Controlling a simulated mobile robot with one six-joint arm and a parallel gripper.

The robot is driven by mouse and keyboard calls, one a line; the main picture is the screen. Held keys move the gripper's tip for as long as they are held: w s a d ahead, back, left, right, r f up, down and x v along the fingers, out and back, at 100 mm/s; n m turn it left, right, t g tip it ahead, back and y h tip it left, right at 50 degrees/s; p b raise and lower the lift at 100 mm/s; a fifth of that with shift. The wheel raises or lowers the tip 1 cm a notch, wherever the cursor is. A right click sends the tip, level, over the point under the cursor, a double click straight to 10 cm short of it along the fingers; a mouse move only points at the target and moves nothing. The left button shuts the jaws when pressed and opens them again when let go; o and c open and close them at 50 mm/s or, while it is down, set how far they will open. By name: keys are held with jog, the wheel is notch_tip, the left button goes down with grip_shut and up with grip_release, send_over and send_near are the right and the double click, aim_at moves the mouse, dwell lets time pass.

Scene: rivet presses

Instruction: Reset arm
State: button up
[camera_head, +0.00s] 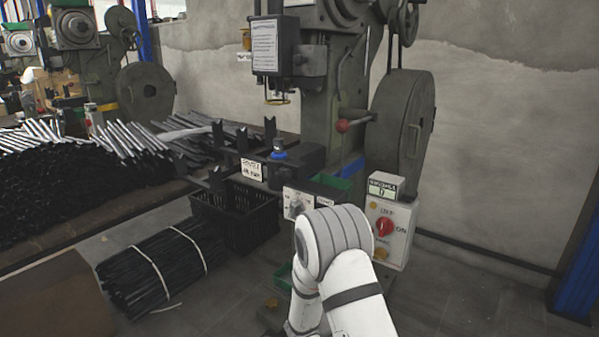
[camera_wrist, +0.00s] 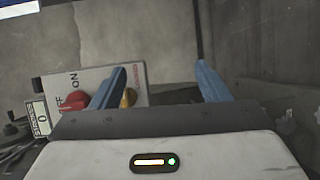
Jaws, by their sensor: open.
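My gripper (camera_wrist: 160,88) shows in the wrist view with its two blue fingers spread apart and nothing between them. Behind the left finger is the control box (camera_wrist: 90,80) with a red knob (camera_wrist: 72,102) and a yellow button (camera_wrist: 129,97). A counter beside the box reads 0. In the head view my white and grey arm rises at the bottom centre, bent in front of the press. The gripper itself is hidden there. The control box (camera_head: 396,220) with its red knob (camera_head: 385,228) stands just right of my arm.
The rivet press (camera_head: 345,80) with its flywheel (camera_head: 405,125) stands behind my arm. A black crate (camera_head: 237,212) and a tied bundle of dark rods (camera_head: 160,262) lie on the floor to the left. Heaped rods (camera_head: 60,185) fill the far left. Floor at the lower right is clear.

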jog(key=s+d+r+m+g+y+p, duration=0.3)
jog(key=s+r+p, duration=0.4)
jog(key=r, duration=0.6)
jog(key=s+d+r+m+g+y+p, duration=0.2)
jog(key=s+r+g+p, duration=0.4)
jog(key=s+r, duration=0.5)
jog(key=s+a+r+t+y+p, duration=0.1)
jog(key=s+a+r+y+p, duration=0.2)
jog(key=r, duration=0.4)
jog(key=s+a+r+t+y+p, duration=0.1)
jog(key=s+a+r+y+p, duration=0.1)
jog(key=r+p, duration=0.4)
jog(key=s+a+r+t+y+p, duration=0.2)
jog(key=s+a+r+y+p, duration=0.1)
jog(key=r, duration=0.6)
jog(key=shift+s+a+m+y+p, duration=0.3)
jog(key=shift+s+y+p, duration=0.6)
jog(key=shift+y, duration=0.1)
jog(key=shift+w, duration=0.1)
